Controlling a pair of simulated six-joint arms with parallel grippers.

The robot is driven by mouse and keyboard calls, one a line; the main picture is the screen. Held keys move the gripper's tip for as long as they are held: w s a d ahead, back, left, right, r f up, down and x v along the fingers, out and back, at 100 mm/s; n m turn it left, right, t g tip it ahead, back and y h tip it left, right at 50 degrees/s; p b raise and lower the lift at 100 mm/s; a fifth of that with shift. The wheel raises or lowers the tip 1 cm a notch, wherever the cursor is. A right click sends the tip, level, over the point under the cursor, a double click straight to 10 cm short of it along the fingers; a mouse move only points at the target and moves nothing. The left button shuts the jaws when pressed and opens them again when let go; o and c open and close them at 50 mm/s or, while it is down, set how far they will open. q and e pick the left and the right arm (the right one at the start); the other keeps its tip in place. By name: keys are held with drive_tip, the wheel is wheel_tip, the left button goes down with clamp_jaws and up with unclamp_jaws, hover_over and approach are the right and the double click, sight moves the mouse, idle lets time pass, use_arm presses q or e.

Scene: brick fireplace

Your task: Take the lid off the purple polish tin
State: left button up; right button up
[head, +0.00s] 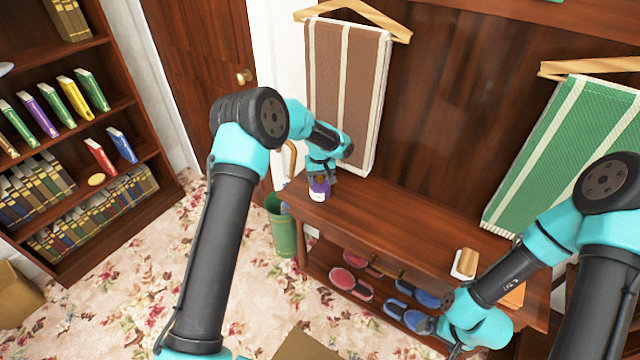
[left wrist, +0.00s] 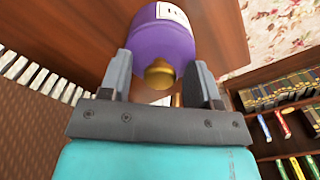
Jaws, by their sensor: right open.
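The purple polish tin (head: 319,191) stands at the left end of the wooden bench. In the left wrist view the tin (left wrist: 160,38) shows a white label and a gold knob (left wrist: 159,73) on the side towards me. My left gripper (head: 319,177) is right over the tin. In the left wrist view its two fingers (left wrist: 160,85) stand apart on either side of the knob, with gaps between them and it. My right gripper (head: 455,349) is low at the bottom right, away from the tin, and only partly visible.
The bench (head: 395,215) is clear in the middle. A wood-topped brush (head: 465,263) lies towards its right end. Several shoes (head: 350,283) sit on the shelf below. A green bin (head: 283,230) stands by the left end. A brown striped towel (head: 345,90) hangs behind the left gripper.

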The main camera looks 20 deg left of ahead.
sight(320, 178)
use_arm(q)
drive_tip(key=c, duration=0.9)
drive_tip(key=shift+r, duration=0.15)
drive_tip(key=shift+r, duration=0.25)
wheel_tip(320, 178, up, 3)
drive_tip(key=shift+f, duration=0.15)
drive_tip(key=s+d, duration=0.2)
drive_tip(key=s, duration=0.5)
drive_tip(key=s+d+r, duration=0.1)
drive_tip(key=s+d, duration=0.1)
drive_tip(key=s, duration=0.6)
drive_tip(key=shift+s+d+r, duration=0.2)
drive_tip(key=shift+d+r, duration=0.05)
